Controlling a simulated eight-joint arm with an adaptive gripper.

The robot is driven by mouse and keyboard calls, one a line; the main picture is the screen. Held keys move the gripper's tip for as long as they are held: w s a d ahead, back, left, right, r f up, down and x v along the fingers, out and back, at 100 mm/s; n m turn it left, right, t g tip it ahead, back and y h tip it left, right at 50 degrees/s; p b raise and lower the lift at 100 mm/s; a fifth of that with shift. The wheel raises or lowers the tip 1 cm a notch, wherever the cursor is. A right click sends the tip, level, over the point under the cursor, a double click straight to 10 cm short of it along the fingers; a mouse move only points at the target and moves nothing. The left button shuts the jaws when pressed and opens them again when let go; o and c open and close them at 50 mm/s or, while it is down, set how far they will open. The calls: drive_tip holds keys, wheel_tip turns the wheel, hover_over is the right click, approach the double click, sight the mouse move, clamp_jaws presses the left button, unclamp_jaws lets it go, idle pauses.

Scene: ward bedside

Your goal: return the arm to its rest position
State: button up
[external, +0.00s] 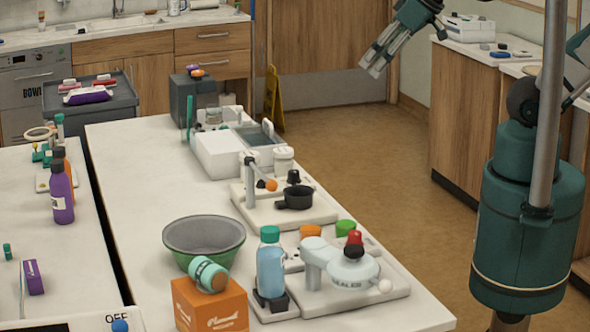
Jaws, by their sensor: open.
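My gripper (376,66) is at the top of the external view, right of centre. It hangs from my dark green wrist and points down and to the left. It is open, and nothing shows between its fingers. It is in the air, apart from the objects on the white table (150,200). My dark green arm and column stand at the right. Part of the arm above the wrist is cut off by the top edge of the picture.
The table holds a green bowl (204,242), an orange box (209,305), a blue bottle (270,265), a sealer (350,272) and a small black pan (294,197). Wooden cabinets (468,120) stand at the right. A yellow floor sign (274,100) stands behind the table. The brown floor between is clear.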

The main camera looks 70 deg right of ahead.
wheel_tip(320, 180, down, 11)
drive_tip(key=b, duration=1.1)
idle(0.9)
